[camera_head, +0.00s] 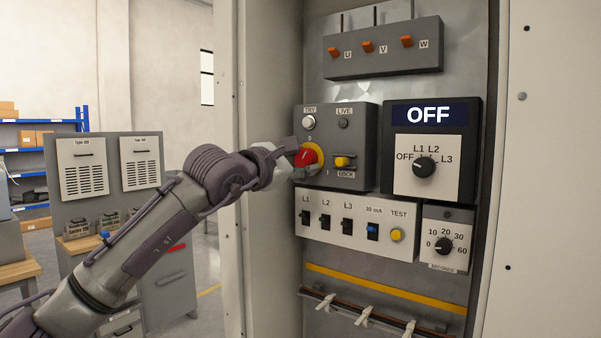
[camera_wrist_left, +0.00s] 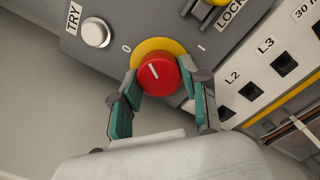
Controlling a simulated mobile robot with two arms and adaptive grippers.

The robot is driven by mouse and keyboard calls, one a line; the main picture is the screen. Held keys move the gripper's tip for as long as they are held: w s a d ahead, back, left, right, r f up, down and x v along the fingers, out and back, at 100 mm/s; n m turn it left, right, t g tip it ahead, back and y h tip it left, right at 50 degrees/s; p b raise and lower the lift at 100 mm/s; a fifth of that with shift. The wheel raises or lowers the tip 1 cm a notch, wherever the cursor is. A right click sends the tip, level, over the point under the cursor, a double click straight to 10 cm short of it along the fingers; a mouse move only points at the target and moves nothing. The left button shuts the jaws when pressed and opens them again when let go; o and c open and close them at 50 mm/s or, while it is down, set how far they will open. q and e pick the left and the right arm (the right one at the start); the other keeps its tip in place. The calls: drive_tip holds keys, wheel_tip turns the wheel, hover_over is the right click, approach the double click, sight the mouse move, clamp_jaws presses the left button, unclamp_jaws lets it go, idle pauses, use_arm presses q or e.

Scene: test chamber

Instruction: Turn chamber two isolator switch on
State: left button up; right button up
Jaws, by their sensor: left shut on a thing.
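The isolator switch is a red round knob (camera_head: 305,157) on a yellow ring, on a grey box (camera_head: 360,117) inside the open cabinet. In the left wrist view the red knob (camera_wrist_left: 158,75) has a white line that slants up and left, roughly toward the 0 mark; the I mark is at upper right. My left gripper (camera_wrist_left: 160,85) is shut on the knob, with one finger on each side. In the head view the left gripper (camera_head: 292,158) covers the knob's left side. My right gripper is in neither view.
The box also carries a TRY button (camera_head: 309,122), a LIVE lamp (camera_head: 343,123) and a yellow LOCK slider (camera_head: 343,162). A display (camera_head: 429,114) reads OFF above a selector dial (camera_head: 424,167). Breakers (camera_head: 347,226) sit just below. The cabinet's side wall (camera_head: 268,80) stands close to my left arm.

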use_arm(q)
drive_tip(key=m+b, duration=0.1)
drive_tip(key=m, duration=0.4)
drive_tip(key=shift+m, duration=0.4)
drive_tip(key=m, duration=0.3)
drive_tip(key=shift+m, duration=1.4)
drive_tip(key=o, duration=1.1)
drive_tip(key=shift+o, duration=0.2)
drive_tip(key=shift+a, duration=0.1)
drive_tip(key=v, duration=1.2)
